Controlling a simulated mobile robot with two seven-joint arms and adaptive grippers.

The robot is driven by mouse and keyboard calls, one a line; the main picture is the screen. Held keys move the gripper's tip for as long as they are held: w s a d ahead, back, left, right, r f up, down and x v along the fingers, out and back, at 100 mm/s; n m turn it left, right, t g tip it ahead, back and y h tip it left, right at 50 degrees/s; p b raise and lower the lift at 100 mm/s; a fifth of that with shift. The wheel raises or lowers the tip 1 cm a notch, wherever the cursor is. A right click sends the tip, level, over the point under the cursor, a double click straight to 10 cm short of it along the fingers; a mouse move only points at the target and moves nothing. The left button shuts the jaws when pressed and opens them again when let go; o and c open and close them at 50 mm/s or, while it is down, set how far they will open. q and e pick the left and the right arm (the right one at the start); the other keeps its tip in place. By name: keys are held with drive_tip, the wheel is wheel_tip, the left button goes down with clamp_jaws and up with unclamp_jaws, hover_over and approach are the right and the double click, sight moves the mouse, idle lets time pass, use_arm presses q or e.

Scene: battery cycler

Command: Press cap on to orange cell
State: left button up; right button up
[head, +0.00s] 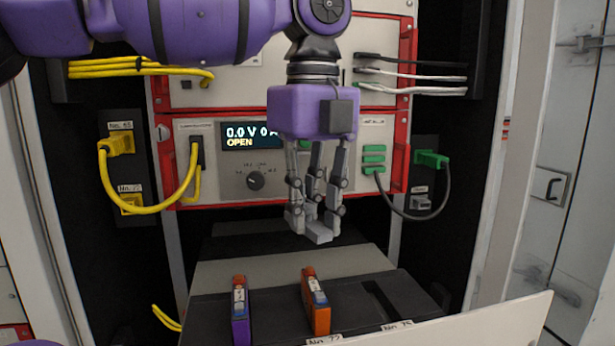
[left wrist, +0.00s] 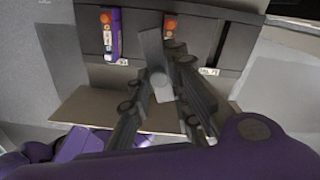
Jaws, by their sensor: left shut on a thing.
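The orange cell (head: 319,318) stands in a slot of the dark tray (head: 275,292), with a blue and white label on its top. It also shows in the left wrist view (left wrist: 171,24), partly hidden by the gripper. My left gripper (head: 314,212) hangs above and behind the orange cell, pointing down. It is shut on a light grey piece, seemingly the cap (head: 319,234), which also shows between the fingers in the left wrist view (left wrist: 155,62). The cap is apart from the cell in the head view. My right gripper is not in view.
A purple cell (head: 241,325) stands in the slot to the left; an empty slot (head: 385,298) is to the right. Behind is the cycler panel (head: 222,185) with a yellow cable (head: 178,208) and a green plug (head: 430,158).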

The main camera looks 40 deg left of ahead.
use_arm(q)
drive_tip(key=shift+w+f+m, duration=0.3)
drive_tip(key=shift+w+m, duration=0.05)
drive_tip(key=shift+m, duration=0.55)
drive_tip(key=shift+d+f+m, duration=0.2)
drive_tip(key=shift+d+m, duration=0.05)
drive_tip(key=shift+m, duration=0.75)
drive_tip(key=shift+s+f, duration=0.1)
drive_tip(key=shift+f, duration=0.25)
drive_tip(key=f, duration=0.1)
drive_tip(key=f+b, duration=0.1)
drive_tip(key=shift+w+a+f, duration=0.1)
drive_tip(key=shift+w+f, duration=0.2)
drive_tip(key=shift+f, duration=0.05)
wheel_tip(320, 180, down, 2)
drive_tip(key=shift+s+f+b, duration=0.1)
drive_tip(key=shift+s+b, duration=0.05)
drive_tip(key=shift+b, duration=0.15)
drive_tip(key=shift+f, duration=0.65)
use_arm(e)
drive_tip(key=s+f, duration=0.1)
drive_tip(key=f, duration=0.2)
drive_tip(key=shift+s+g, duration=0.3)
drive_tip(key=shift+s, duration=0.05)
